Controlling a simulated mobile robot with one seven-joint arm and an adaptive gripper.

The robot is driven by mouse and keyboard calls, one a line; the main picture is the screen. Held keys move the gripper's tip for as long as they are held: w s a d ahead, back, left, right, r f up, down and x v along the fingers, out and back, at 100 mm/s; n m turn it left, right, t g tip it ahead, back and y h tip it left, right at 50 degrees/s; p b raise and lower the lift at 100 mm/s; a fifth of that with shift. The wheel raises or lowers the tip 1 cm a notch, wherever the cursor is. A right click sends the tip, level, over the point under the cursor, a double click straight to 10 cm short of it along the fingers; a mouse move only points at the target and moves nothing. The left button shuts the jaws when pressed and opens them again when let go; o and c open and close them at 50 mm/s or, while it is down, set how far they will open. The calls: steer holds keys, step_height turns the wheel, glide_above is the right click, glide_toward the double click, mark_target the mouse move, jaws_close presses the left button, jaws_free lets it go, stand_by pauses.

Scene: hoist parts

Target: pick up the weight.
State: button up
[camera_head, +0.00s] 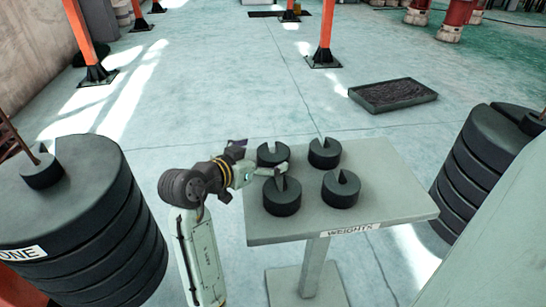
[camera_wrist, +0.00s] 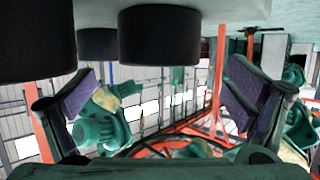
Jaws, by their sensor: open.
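Several dark, round, slotted weights stand on a grey table (camera_head: 390,205) labelled "WEIGHTS": back left (camera_head: 268,158), back right (camera_head: 324,153), front left (camera_head: 282,201) and front right (camera_head: 341,193). My gripper (camera_head: 262,168) is at the table's left side, close to the two left weights, and partly covers them. In the wrist view my gripper (camera_wrist: 160,97) has its two purple-padded fingers wide apart, with nothing held between them. That view looks upside down; dark weights hang at the top, one at centre (camera_wrist: 158,37), one at left (camera_wrist: 45,42) and a smaller one behind (camera_wrist: 97,45).
A large stack of black discs (camera_head: 95,220) marked "ONE" stands left, with a small slotted weight (camera_head: 42,172) on top. Another stack (camera_head: 480,165) stands right. A dark tray (camera_head: 393,95) lies on the floor behind the table. Orange posts (camera_head: 325,35) stand farther back. Open floor lies between.

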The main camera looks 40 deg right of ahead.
mark_target(277, 149)
steer(key=x, duration=0.3)
steer(key=shift+d+f, duration=0.2)
steer(key=shift+d, duration=0.05)
steer(key=c, duration=2)
steer(key=shift+r, duration=0.3)
steer(key=shift+c, duration=0.2)
